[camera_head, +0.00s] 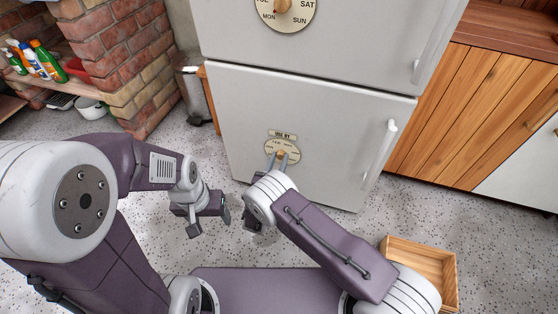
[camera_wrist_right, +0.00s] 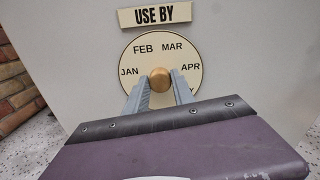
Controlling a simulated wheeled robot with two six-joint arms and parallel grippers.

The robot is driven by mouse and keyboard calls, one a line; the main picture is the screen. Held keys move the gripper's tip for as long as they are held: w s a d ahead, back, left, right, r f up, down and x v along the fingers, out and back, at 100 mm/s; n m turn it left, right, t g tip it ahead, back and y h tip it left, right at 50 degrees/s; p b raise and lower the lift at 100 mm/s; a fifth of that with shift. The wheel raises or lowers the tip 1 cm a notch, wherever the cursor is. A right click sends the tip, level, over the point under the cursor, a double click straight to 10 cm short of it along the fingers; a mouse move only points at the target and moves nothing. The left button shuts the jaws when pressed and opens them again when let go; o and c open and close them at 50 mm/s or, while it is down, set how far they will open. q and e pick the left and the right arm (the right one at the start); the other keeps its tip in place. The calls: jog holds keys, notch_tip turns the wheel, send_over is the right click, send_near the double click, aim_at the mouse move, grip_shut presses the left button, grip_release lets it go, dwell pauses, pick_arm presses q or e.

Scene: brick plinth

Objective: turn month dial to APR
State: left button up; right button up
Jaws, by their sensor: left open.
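The month dial (camera_head: 296,148) is a round cream disc low on the grey fridge door, under a "USE BY" plate (camera_wrist_right: 155,15). In the right wrist view the dial (camera_wrist_right: 135,55) shows JAN, FEB, MAR and APR; a lower right label is mostly covered. Its brass-coloured knob (camera_wrist_right: 160,78) is at the centre; I see no pointer on it. My right gripper (camera_wrist_right: 160,88) has one finger on each side of the knob, very close; whether both touch it I cannot tell. My left gripper (camera_head: 210,222) is open and empty, left of the right arm, over the floor.
A weekday dial (camera_head: 296,14) sits on the upper fridge door (camera_head: 350,45). Door handles (camera_head: 378,155) run along the right edge. A wooden crate (camera_head: 420,262) lies on the floor at right. Brick pillars (camera_head: 120,50) and a bin (camera_head: 193,92) stand at left. Speckled floor around the left gripper is clear.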

grip_shut()
